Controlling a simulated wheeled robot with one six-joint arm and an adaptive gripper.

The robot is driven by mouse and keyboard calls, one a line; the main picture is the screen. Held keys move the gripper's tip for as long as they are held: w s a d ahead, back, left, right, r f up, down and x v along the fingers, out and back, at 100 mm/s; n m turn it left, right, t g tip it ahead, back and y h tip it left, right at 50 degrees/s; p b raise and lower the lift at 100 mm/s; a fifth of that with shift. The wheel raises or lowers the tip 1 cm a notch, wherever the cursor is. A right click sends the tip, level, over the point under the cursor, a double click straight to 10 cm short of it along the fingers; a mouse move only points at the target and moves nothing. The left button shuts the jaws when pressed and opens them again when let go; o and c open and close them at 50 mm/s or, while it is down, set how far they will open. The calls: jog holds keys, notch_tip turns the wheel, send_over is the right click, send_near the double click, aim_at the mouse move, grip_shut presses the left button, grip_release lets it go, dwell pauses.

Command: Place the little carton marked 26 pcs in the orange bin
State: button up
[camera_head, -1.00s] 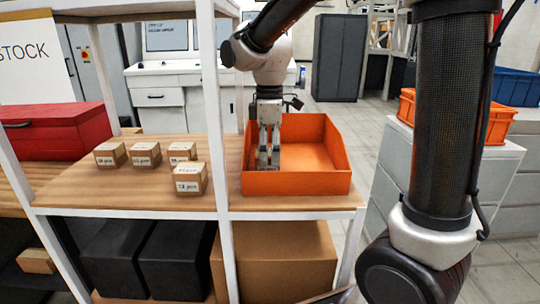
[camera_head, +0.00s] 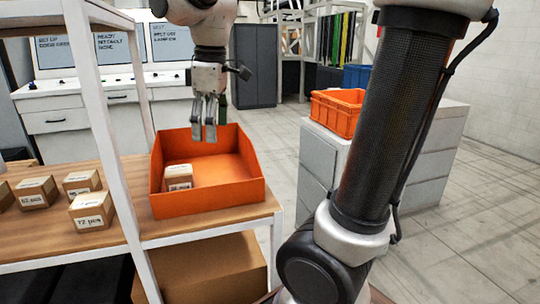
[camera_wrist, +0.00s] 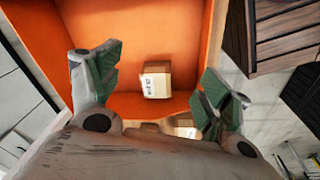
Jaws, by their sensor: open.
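The orange bin (camera_head: 222,198) stands at the right end of the wooden shelf top. One small brown carton (camera_head: 178,172) with a white label sits inside it, on its floor near the left side; its print is too small to read. My gripper (camera_head: 204,134) is above the bin, pointing down, open and empty. In the wrist view the carton (camera_wrist: 157,82) lies in the bin (camera_wrist: 135,40), beyond and between the spread fingers (camera_wrist: 153,92), apart from them.
Several similar cartons (camera_head: 91,211) stand on the shelf left of the white upright (camera_head: 108,125). Another orange crate (camera_head: 337,117) and a blue one (camera_head: 357,76) are on grey cabinets at right. A large cardboard box (camera_head: 215,272) sits below the bin.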

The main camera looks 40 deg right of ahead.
jog(key=s+d+f+m+t, duration=0.1)
jog(key=s+d+f+m, duration=0.2)
jog(key=s+d+m, duration=0.1)
jog(key=s+d+f+m+t, duration=0.2)
jog(key=s+d+m, duration=0.3)
jog(key=s, duration=0.4)
jog(key=shift+s+d+f+m, duration=0.25)
jog(key=shift+f+m, duration=0.15)
jog(key=shift+f, duration=0.1)
